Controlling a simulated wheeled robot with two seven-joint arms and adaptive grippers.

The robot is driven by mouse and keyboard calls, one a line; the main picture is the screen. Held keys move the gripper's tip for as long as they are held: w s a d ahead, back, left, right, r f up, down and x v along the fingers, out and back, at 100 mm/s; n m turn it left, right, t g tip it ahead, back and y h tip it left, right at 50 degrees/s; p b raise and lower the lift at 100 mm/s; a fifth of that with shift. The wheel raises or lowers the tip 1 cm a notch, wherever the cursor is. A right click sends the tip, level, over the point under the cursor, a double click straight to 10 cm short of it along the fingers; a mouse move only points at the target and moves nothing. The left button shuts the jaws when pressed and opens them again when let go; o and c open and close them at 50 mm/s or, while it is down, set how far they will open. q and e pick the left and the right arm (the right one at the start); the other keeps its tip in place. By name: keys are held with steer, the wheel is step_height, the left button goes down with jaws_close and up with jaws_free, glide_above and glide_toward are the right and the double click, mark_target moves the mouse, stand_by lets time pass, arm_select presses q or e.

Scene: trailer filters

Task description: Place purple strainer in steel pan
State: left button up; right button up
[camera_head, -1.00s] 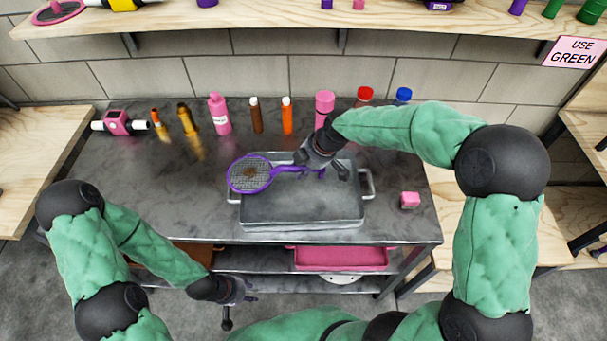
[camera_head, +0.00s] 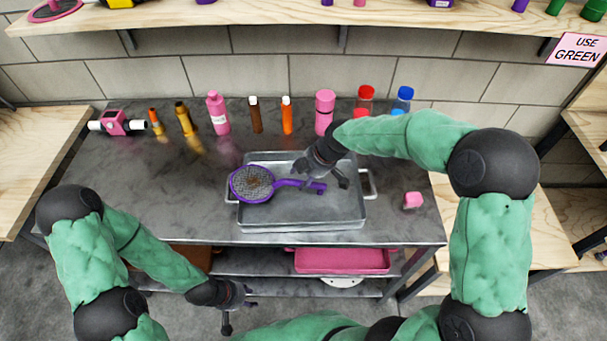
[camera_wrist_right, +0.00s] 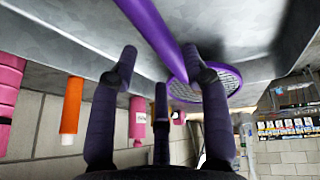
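The purple strainer (camera_head: 254,183) lies in the steel pan (camera_head: 300,218), its round mesh head at the pan's left end, overlapping the left rim in view. Its handle (camera_head: 288,183) points right across the pan. My right gripper (camera_head: 322,170) is just above the handle with fingers spread. In the right wrist view the handle (camera_wrist_right: 148,25) passes beyond the open fingers (camera_wrist_right: 158,70), and the mesh head (camera_wrist_right: 207,85) is partly hidden behind a finger. My left gripper (camera_head: 238,304) hangs low in front of the table, apart from everything, its fingers apparently spread.
Several bottles stand along the table's back, including a pink one (camera_head: 218,115) and an orange one (camera_head: 287,116). A pink block (camera_head: 413,200) lies right of the pan. A pink tray (camera_head: 342,261) sits on the lower shelf.

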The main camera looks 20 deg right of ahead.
stand_by(0.3)
steer(key=shift+r+p, duration=0.6)
steer(key=p+v, duration=0.3)
steer(key=v, duration=0.8)
steer(key=shift+s+r, duration=0.2)
steer(key=shift+r, duration=0.05)
steer(key=shift+d, duration=0.15)
